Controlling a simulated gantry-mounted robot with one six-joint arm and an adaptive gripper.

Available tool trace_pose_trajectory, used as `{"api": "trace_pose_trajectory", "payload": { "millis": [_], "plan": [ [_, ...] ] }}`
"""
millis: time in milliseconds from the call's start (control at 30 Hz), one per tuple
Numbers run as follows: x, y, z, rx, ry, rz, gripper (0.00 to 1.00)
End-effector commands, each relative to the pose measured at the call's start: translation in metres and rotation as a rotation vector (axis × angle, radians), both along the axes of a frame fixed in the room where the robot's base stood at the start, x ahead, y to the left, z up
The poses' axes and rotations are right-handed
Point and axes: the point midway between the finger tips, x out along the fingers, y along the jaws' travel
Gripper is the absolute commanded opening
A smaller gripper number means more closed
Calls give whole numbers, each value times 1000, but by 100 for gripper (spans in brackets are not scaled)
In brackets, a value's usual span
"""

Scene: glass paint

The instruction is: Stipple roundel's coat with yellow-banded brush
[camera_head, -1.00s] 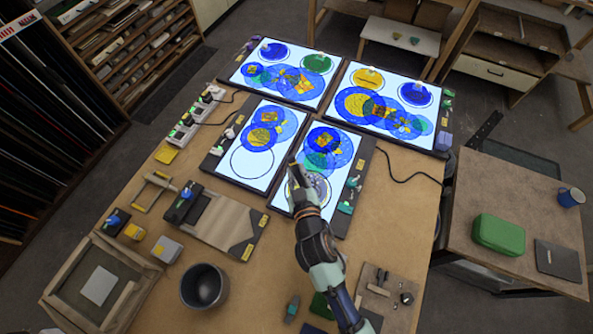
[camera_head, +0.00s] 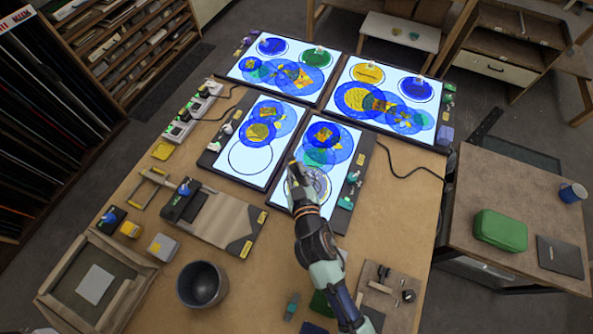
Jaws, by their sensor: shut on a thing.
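My gripper (camera_head: 297,171) is over the front right light panel (camera_head: 340,211). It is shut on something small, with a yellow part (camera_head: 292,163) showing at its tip. This looks like the yellow-banded brush, but the hand hides most of it. A greyish patterned roundel (camera_head: 320,184) lies on the lit panel just right of my gripper, partly covered by it. I cannot tell whether the bristles touch its coat. Blue and teal discs (camera_head: 322,142) lie behind it on the same panel.
Three more lit panels with coloured discs stand around, including the front left panel (camera_head: 249,158). A dark pot (camera_head: 202,285), a wooden board (camera_head: 222,219) and a small tool board (camera_head: 392,290) lie nearer. Bare tabletop (camera_head: 400,215) is at right.

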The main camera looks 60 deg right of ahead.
Motion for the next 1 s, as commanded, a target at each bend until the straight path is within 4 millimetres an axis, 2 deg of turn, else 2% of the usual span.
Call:
{"api": "trace_pose_trajectory", "payload": {
  "millis": [767,1000],
  "plan": [
    [0,0,-3,1,1,-1,0],
    [0,0,13,1,1,0,0]
  ]
}}
